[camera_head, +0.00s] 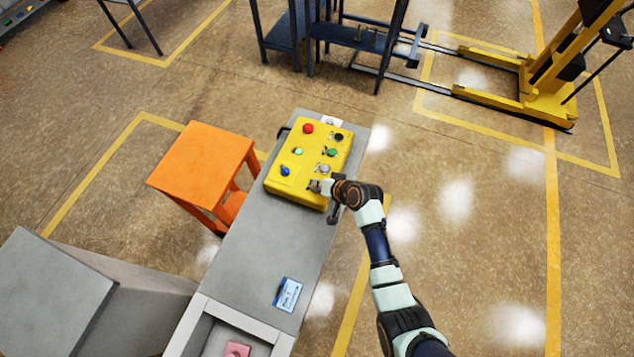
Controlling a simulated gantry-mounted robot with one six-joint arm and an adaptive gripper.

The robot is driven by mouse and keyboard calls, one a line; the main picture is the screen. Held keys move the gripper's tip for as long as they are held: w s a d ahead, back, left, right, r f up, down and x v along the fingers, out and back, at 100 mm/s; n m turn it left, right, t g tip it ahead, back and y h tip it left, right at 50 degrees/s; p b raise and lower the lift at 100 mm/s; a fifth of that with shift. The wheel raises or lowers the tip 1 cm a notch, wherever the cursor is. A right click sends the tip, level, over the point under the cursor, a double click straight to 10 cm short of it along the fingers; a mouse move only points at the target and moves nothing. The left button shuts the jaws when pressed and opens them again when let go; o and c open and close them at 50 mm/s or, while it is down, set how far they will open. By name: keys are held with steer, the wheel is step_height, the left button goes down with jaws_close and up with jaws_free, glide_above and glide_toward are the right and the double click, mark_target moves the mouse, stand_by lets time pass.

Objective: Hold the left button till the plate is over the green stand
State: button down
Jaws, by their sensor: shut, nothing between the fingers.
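A yellow control box (277,187) lies on a grey bench top. It carries a red button (308,128), a small pale green light or button (298,151), a blue knob (285,170), a black button (338,136), a green button (332,152) and a silver knob (324,168). My gripper (315,186) is shut and empty, with its tips over or on the near right part of the box. Contact cannot be told, and whatever lies under the tips is hidden. I cannot tell which control is the left button. I see no plate or green stand.
The grey bench (255,250) bears a blue and white card (288,294) and a pink item (237,349) in a recess. An orange stool (203,155) stands left of it. A blue metal frame (350,38) and a yellow lift truck (540,85) stand behind. The right floor is clear.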

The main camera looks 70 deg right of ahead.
steer(key=shift+r+p, duration=0.55)
steer(key=shift+r, duration=0.15)
steer(key=shift+r, duration=0.1)
step_height(320, 180, up, 5)
steer(key=p, duration=0.5)
stand_by(0.6)
